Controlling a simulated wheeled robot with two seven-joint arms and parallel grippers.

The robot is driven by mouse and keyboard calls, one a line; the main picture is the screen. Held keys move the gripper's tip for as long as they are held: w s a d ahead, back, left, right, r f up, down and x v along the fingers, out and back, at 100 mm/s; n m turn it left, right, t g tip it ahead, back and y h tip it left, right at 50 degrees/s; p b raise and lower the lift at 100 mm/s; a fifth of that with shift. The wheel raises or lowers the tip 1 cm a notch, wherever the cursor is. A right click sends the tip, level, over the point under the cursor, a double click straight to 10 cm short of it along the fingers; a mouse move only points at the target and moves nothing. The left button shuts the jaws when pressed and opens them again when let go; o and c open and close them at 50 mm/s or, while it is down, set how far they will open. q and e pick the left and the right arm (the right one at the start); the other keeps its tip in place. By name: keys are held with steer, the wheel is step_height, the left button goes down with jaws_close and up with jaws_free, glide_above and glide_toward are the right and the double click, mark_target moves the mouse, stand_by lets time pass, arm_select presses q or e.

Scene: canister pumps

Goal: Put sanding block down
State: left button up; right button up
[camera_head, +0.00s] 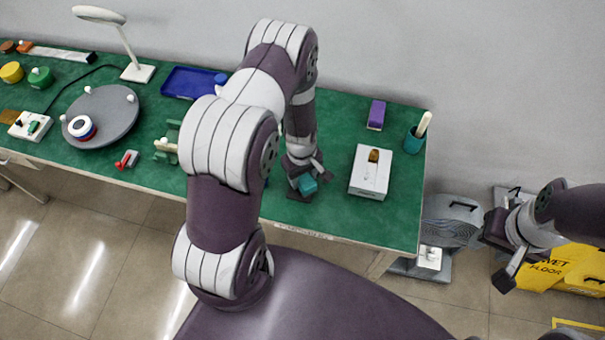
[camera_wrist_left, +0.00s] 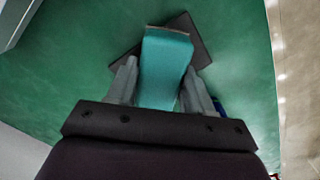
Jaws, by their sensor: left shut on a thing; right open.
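My left gripper (camera_head: 304,180) is shut on the sanding block (camera_head: 309,187), a teal block, over the front part of the green table. In the left wrist view the teal block (camera_wrist_left: 165,65) sits between the two fingers of my left gripper (camera_wrist_left: 158,88). A dark flat square (camera_wrist_left: 198,42) shows behind the block, against the green surface; I cannot tell whether the block touches it. My right gripper (camera_head: 500,255) is open and empty, off the table's right end.
A white box (camera_head: 371,180) stands right of my left gripper, with a purple block (camera_head: 376,115) and a teal cup (camera_head: 414,140) behind. A blue tray (camera_head: 190,82), a grey turntable (camera_head: 103,108) and a lamp (camera_head: 138,72) are left. The table (camera_head: 395,222) is clear near its front right.

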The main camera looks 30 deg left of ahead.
arm_select(q)
steer(key=o, duration=1.1)
steer(key=shift+w+d, duration=0.1)
step_height(320, 180, up, 13)
step_height(320, 180, up, 6)
steer(key=m, duration=0.6)
glide_above(303, 176)
steer(key=s+d, duration=0.3)
steer(key=s+r+m, duration=0.1)
steer(key=s+m, duration=0.1)
steer(key=s+d+r+m+t, duration=0.1)
steer(key=m, duration=0.1)
steer(key=s+d+r+m, duration=0.1)
steer(key=s+r, duration=0.1)
steer(key=shift+s+d+r+m+b, duration=0.1)
steer(key=shift+s+m+b, duration=0.2)
steer(key=shift+m+b, duration=0.1)
